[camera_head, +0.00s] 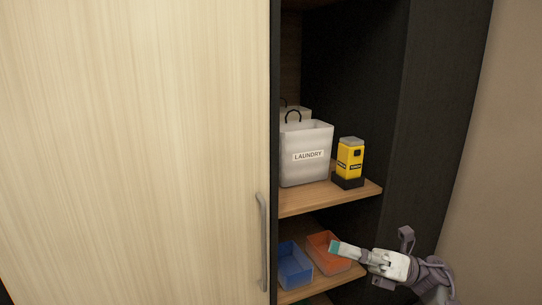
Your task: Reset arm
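My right gripper (338,248) reaches in from the lower right, with its teal-tipped finger end pointing left. It is in front of the lower shelf, and its tip overlaps the orange bin (319,243) in the picture. I cannot tell whether it touches the bin. Nothing is seen held at the tip, and the finger gap cannot be made out from this angle. My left gripper is not in view.
A pale wooden door (140,150) with a grey handle (263,242) fills the left. The upper shelf (325,198) holds a laundry bag (306,168) and a yellow device (350,160) on a dark base. A blue bin (294,267) sits below. A beige wall (505,170) stands right.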

